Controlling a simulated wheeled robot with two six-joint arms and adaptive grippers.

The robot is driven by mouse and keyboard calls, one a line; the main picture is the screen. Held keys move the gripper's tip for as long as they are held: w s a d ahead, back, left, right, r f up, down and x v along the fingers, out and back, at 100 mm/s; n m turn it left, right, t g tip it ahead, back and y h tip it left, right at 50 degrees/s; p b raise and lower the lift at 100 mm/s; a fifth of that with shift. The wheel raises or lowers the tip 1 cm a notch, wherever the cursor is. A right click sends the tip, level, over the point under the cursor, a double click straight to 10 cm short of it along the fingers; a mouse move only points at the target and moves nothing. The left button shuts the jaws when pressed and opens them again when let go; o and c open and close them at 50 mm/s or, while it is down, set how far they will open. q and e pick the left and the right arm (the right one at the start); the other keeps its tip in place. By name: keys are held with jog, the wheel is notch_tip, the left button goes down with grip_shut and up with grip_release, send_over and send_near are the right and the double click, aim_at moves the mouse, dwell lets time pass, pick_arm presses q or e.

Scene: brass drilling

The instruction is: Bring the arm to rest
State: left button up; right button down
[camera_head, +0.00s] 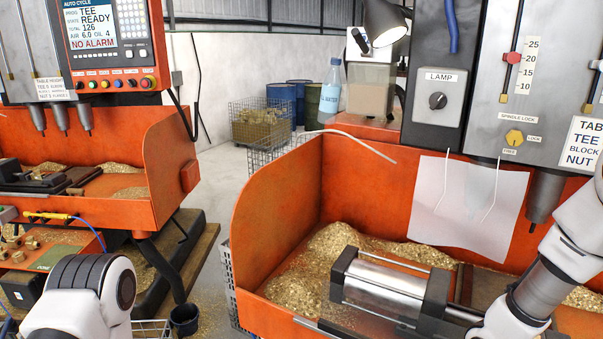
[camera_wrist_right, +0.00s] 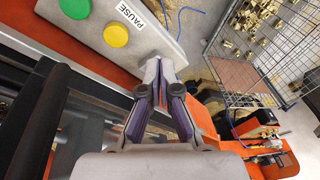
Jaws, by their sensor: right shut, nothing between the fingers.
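My right arm (camera_head: 545,285) comes in from the right edge of the head view, in front of the orange machine tray, and runs out at the bottom. Its gripper is outside that view. In the right wrist view my right gripper (camera_wrist_right: 161,62) is shut and empty, its fingertips together. The tips show close to the edge of a grey button panel (camera_wrist_right: 125,28) marked PAUSE; I cannot tell whether they touch it. My left arm (camera_head: 85,295) shows only as a white joint at the lower left of the head view. Its gripper is out of view.
The orange tray (camera_head: 275,190) holds brass chips and a clamping cylinder (camera_head: 385,288) near my right arm. The panel has a green button (camera_wrist_right: 75,8) and a yellow button (camera_wrist_right: 116,34). A wire basket (camera_wrist_right: 262,50) holds brass parts. A second machine (camera_head: 110,45) stands left.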

jog(key=s+a+f+m+g+h, duration=0.15)
jog(key=s+f+m, duration=0.25)
jog(key=s+f, duration=1.2)
notch_tip(320, 180, down, 12)
jog(key=b, duration=1.2)
jog(key=shift+s+f+m, duration=0.15)
jog(key=shift+s+m, duration=0.05)
jog(key=shift+m, duration=0.1)
jog(key=shift+a+h, duration=0.1)
jog(key=shift+h, duration=0.15)
